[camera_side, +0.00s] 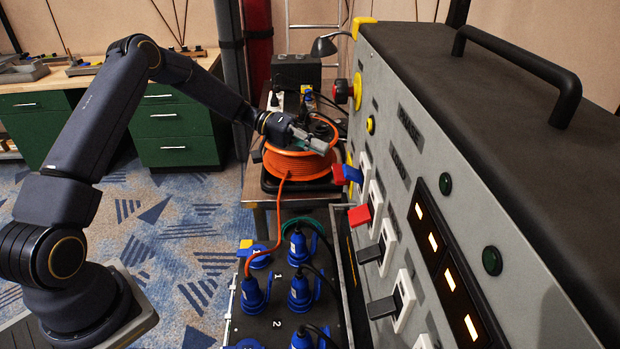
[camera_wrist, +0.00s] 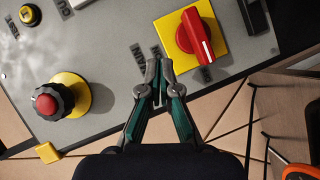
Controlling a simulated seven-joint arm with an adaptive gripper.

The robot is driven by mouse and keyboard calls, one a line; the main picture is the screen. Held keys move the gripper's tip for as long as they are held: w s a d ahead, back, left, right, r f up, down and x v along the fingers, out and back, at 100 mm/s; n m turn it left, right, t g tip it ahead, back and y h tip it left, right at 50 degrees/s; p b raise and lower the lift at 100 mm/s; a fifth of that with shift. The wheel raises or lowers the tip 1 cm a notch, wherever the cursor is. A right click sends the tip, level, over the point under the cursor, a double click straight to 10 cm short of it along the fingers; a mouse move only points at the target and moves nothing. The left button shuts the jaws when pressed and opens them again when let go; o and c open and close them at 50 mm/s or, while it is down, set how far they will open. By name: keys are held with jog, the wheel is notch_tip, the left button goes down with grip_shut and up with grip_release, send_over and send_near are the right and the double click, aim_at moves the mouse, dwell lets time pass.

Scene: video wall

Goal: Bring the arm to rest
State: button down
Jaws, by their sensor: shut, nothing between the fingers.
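My gripper (camera_side: 318,143) is shut and empty in the side view, held out above the orange cable reel on the small table. In the wrist view my gripper (camera_wrist: 160,72) shows its two fingertips together, with nothing between them. Beyond the fingertips is the grey panel (camera_wrist: 110,95). A red rotary switch on a yellow plate (camera_wrist: 205,44) is right of the fingertips, and a red button with a black collar (camera_wrist: 58,101) is to the left. I cannot tell how far the fingertips are from the panel.
A grey control cabinet (camera_side: 375,50) with red and black switch levers stands at the right. The orange cable reel (camera_side: 297,168) is below my gripper. A power box with blue plugs (camera_side: 252,295) is in front. Green drawers (camera_side: 178,130) stand behind; patterned carpet is open between.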

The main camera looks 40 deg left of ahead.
jog(key=s+d+r+m+g+y, duration=0.1)
jog(key=s+d+r+m+y, duration=0.3)
jog(key=s+r, duration=0.45)
jog(key=s+d+r+m+g+y, duration=0.1)
jog(key=s+d+r+y, duration=0.4)
jog(key=s+r, duration=0.4)
jog(key=s+a+n+t+y, duration=0.1)
jog(key=s+a+t+y, duration=0.15)
jog(key=s, duration=0.75)
jog(key=s+a+f+n+y, duration=0.3)
jog(key=s+a+f+n, duration=0.1)
jog(key=a, duration=0.3)
jog(key=shift+s+a+f, duration=0.3)
jog(key=shift+s+f, duration=0.25)
jog(key=shift+f, duration=0.05)
jog(key=shift+t+y, duration=0.25)
